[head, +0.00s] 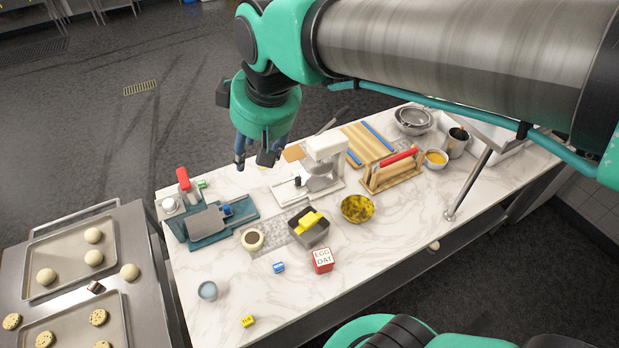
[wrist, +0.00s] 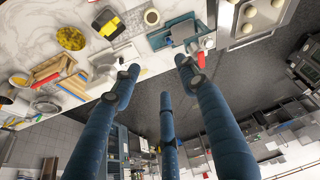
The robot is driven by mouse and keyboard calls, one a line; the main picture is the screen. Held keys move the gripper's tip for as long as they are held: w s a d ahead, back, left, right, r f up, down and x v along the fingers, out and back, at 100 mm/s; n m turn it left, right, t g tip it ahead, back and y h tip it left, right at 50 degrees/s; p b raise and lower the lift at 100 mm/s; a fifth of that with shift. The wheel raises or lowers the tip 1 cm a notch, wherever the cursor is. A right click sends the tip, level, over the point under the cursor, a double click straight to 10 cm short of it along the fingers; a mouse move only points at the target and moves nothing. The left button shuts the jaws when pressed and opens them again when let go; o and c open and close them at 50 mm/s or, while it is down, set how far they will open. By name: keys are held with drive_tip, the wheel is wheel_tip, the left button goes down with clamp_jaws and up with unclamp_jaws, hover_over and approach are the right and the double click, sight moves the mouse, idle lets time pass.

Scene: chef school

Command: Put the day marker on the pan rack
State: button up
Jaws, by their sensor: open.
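A small yellow block with dark lettering (head: 248,321) lies near the counter's front edge. A small blue block with a white label (head: 278,267) lies farther back. Either could be the day marker; the lettering is too small to read. The pan rack appears to be the metal stand (head: 137,245) at the left, with baking trays of buns and cookies on top. A small dark-and-white block (head: 95,287) rests on it between the trays. My gripper (head: 256,161) is open and empty, above the counter's far edge. Its blue fingers (wrist: 158,76) show in the wrist view.
The marble counter (head: 210,262) holds a teal slicer-like device (head: 194,227), a cream cup (head: 252,239), a grey bin with yellow contents (head: 308,229), a yellow bowl (head: 357,208) and a red lettered box (head: 323,260). A grey cup (head: 208,290) stands near the left edge.

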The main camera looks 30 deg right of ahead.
drive_tip(key=s+d+f+m, duration=0.1)
drive_tip(key=s+d+m, duration=0.1)
drive_tip(key=s, duration=0.4)
drive_tip(key=s+d+f+m+t+h, duration=0.1)
drive_tip(key=s+d+f+m, duration=0.1)
drive_tip(key=s+d, duration=0.3)
drive_tip(key=shift+s+f, duration=0.15)
drive_tip(key=shift+s, duration=0.6)
drive_tip(key=shift+f, duration=0.1)
wheel_tip(320, 180, down, 14)
drive_tip(key=b, duration=1.4)
